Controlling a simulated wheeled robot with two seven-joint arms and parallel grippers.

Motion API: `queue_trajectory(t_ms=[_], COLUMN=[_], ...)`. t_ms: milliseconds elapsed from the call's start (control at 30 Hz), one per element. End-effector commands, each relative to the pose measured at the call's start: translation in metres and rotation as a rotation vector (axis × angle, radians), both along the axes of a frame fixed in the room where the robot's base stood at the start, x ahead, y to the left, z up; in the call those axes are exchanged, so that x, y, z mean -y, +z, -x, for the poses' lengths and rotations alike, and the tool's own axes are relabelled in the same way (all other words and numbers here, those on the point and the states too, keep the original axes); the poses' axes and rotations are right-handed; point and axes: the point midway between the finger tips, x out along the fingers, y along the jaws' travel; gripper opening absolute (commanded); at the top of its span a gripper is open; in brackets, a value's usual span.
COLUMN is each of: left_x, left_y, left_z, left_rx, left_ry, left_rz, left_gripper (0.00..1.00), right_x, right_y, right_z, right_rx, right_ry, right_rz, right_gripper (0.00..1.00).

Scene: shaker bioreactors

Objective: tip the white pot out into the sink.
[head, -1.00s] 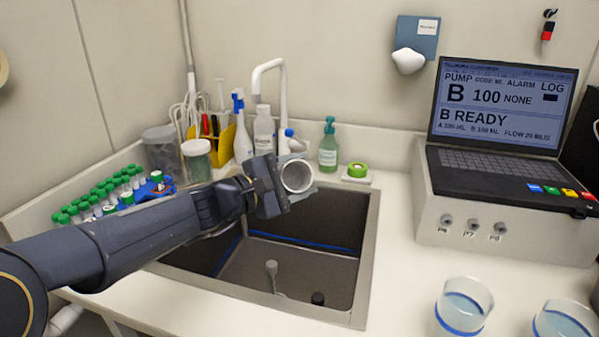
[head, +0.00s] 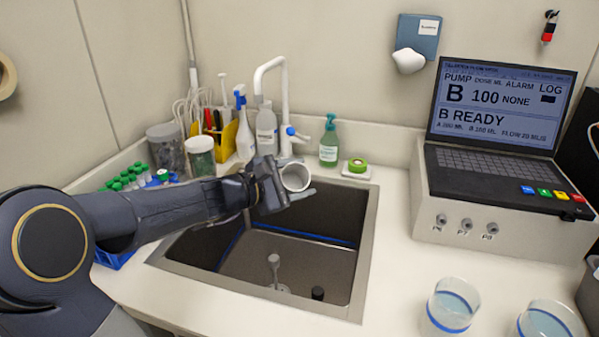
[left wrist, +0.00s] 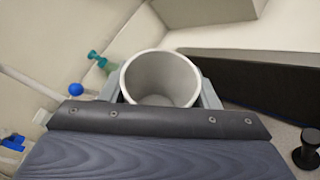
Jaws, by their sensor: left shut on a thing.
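The white pot (head: 295,177) is held by my left gripper (head: 290,186) over the back part of the sink (head: 362,255). No liquid stream shows. The sink is dark inside with a blue line around its wall. My right gripper is not in view.
A white tap (head: 270,65) stands behind the sink, with a green soap bottle (head: 329,143) to its right. Green-capped tubes (head: 125,180) and jars stand left. Two beakers (head: 452,306) stand front right, near the pump box with its laptop (head: 500,120).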

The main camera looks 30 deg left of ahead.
Motion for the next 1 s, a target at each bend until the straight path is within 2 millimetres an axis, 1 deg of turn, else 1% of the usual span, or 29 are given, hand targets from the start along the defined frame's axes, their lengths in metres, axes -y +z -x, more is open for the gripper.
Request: queue_trajectory(t_ms=[33,267,600,1000], left_x=[-0.002,-0.006,-0.013,-0.016], left_y=[-0.001,-0.008,-0.013,-0.019], left_z=[-0.002,-0.007,-0.013,-0.017], left_rx=[-0.013,-0.043,-0.125,-0.193], left_ry=[0.0,-0.001,-0.001,0.001], left_rz=[0.01,0.041,0.117,0.182], left_gripper=[0.17,0.17,0.17,0.17], right_x=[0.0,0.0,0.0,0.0], right_y=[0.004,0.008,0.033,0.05], right_z=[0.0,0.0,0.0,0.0], right_rx=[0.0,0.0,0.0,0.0], right_ry=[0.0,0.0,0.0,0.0], right_rz=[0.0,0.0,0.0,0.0], right_gripper=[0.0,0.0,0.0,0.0])
